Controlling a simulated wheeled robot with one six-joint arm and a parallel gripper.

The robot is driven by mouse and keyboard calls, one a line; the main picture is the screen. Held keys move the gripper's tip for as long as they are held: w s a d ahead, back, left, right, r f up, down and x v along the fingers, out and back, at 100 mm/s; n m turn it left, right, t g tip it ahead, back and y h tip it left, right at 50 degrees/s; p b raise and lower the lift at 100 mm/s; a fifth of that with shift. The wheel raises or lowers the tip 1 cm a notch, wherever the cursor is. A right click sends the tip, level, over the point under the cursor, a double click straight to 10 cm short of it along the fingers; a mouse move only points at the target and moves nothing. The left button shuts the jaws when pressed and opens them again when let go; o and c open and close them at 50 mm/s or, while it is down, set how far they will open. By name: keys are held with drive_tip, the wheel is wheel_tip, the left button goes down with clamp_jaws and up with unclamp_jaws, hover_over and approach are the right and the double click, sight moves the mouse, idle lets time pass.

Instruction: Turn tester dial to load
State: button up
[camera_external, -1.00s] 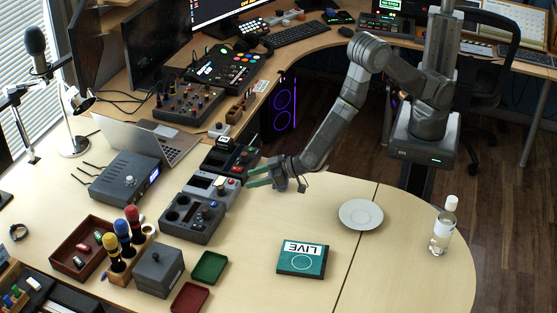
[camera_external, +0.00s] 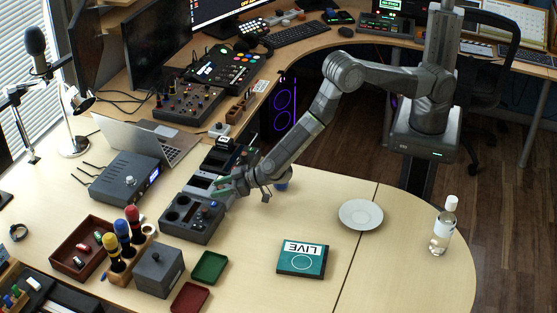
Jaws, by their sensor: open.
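A row of dark control modules stands left of the middle of the table. The front module (camera_external: 190,218) is grey, with round recesses and small knobs at its right end. The middle module (camera_external: 199,186) is partly hidden by my gripper. I cannot tell for sure which one is the tester, and no dial marking is readable. My gripper (camera_external: 221,187) has green-tipped fingers, is open, and is low over the right end of the middle module. Whether a finger touches a knob there is unclear, and no dial is clearly seen between them.
A black module (camera_external: 220,158) stands just behind my gripper, and a grey box with a lit display (camera_external: 126,180) to the left. A small blue object (camera_external: 281,185) is beside my wrist. A teal LIVE box (camera_external: 303,260), a white plate (camera_external: 361,214) and a bottle (camera_external: 443,228) stand right.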

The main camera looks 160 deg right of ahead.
drive_tip(key=c, duration=1)
